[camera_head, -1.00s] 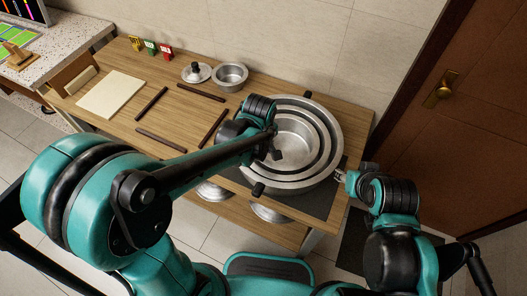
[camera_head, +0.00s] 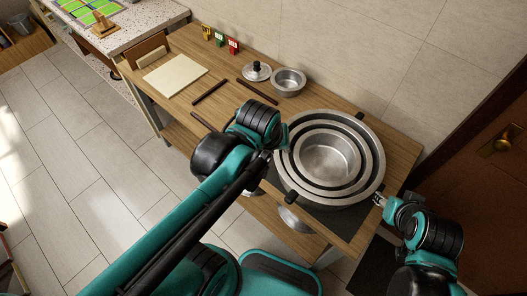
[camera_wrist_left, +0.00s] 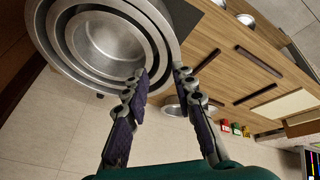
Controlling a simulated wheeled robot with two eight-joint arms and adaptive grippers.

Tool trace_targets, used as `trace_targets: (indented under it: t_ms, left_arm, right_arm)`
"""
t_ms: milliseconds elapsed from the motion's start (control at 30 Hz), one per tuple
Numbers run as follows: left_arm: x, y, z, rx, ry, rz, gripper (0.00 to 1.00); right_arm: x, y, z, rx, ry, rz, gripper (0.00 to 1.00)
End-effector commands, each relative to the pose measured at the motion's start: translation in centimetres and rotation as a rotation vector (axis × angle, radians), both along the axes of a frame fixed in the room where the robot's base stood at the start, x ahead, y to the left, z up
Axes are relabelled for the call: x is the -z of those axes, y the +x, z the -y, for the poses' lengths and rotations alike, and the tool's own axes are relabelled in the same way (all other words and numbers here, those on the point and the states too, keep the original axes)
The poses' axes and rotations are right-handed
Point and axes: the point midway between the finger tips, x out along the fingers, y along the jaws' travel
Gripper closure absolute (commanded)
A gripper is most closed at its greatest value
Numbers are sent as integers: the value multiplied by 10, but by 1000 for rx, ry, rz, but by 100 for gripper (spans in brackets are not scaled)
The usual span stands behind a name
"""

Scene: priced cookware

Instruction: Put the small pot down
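The small pot (camera_head: 327,157) is the innermost of a nest of steel pots, sitting inside larger pots (camera_head: 376,172); it also shows in the left wrist view (camera_wrist_left: 108,42). My left gripper (camera_head: 282,140) is at the left side of the nest, in front of the outer rim.
A smaller steel pot (camera_head: 288,81) and a lid (camera_head: 257,71) stand at the back of the wooden table. Dark bars (camera_head: 258,91), a pale board (camera_head: 174,75) and yellow, green and red price tags (camera_head: 220,40) lie to the left. More cookware (camera_head: 294,219) is on the lower shelf.

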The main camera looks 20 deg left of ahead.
Motion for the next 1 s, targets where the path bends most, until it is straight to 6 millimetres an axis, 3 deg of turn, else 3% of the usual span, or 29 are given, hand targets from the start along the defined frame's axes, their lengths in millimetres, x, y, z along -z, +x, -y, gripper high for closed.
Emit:
trace_targets:
  t_ms: [100,233,667,1000]
  left_arm:
    - [-1,-21,-22,138,87,94,74]
    - [1,-33,-35,249,171,162,74]
    - [2,-39,-41,315,227,199,74]
    - [46,-39,-41,314,225,198,74]
  right_arm:
    - [0,0,0,0,0,0,60]
    - [0,0,0,0,0,0,60]
    - [0,0,0,0,0,0,60]
    - [44,0,0,0,0,0,60]
